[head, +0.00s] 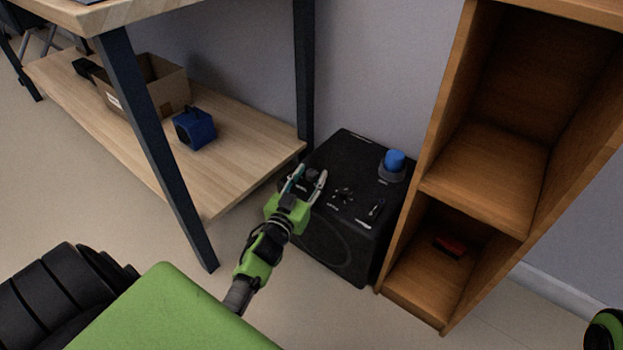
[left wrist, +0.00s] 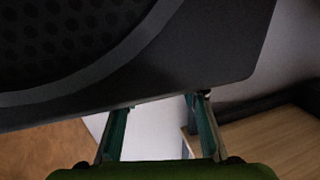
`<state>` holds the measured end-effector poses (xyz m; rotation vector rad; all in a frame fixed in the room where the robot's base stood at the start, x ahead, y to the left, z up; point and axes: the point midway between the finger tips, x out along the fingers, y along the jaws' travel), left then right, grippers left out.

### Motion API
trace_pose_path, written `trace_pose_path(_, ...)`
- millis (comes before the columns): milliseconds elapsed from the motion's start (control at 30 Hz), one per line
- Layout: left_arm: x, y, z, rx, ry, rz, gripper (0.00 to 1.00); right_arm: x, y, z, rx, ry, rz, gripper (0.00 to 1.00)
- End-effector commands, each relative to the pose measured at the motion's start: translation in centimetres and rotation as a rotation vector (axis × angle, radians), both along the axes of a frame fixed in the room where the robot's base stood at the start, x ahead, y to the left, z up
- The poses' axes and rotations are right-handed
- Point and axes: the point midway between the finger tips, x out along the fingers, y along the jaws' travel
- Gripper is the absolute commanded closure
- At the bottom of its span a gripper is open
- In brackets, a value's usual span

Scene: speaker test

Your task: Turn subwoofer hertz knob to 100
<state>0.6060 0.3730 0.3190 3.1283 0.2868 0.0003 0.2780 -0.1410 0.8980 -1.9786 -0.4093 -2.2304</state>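The subwoofer (head: 335,238) is a black box on the floor between the table and the wooden shelf. Its top carries a dark round knob (head: 312,174), a middle knob (head: 343,194) and a right knob (head: 376,207), with white markings too small to read. My left gripper (head: 307,174) is open over the left part of the top, its fingers spread near the round knob; I cannot tell whether they touch it. In the left wrist view the gripper (left wrist: 158,102) has its fingers apart, with the subwoofer's front (left wrist: 200,50) beyond the tips.
A blue cylinder on a dark base (head: 394,162) stands at the top's back right. The wooden shelf (head: 412,215) rises close on the right, holding a red-and-black object (head: 450,247). A table leg (head: 150,140) and lower board with a cardboard box (head: 165,85) and blue speaker (head: 194,129) are left.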

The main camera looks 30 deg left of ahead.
Motion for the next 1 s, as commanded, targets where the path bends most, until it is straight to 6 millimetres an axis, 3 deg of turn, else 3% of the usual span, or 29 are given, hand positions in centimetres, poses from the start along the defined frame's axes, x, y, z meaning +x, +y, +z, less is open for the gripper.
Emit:
trace_pose_path(167,1.08,0.19,-0.02,0.000,0.000,0.000,0.62,-0.38,0.04,0.17,-0.001,-0.016,-0.001,1.00)
trace_pose_path(433,1.15,0.20,0.04,0.000,0.001,0.000,0.62,-0.38,0.05,0.28,-0.001,-0.017,-0.001,1.00)
trace_pose_path(567,1.14,0.21,0.03,0.000,0.001,0.000,0.96,-0.38,0.06,0.28,-0.001,-0.017,-0.001,1.00)
trace_pose_path(600,1.13,0.21,0.03,0.000,0.001,0.000,1.00,-0.38,0.06,0.28,-0.002,-0.017,-0.001,1.00)
trace_pose_path(1000,1.09,0.36,0.25,0.005,0.004,-0.051,1.00,-0.38,-0.07,0.81,0.003,-0.016,0.002,1.00)
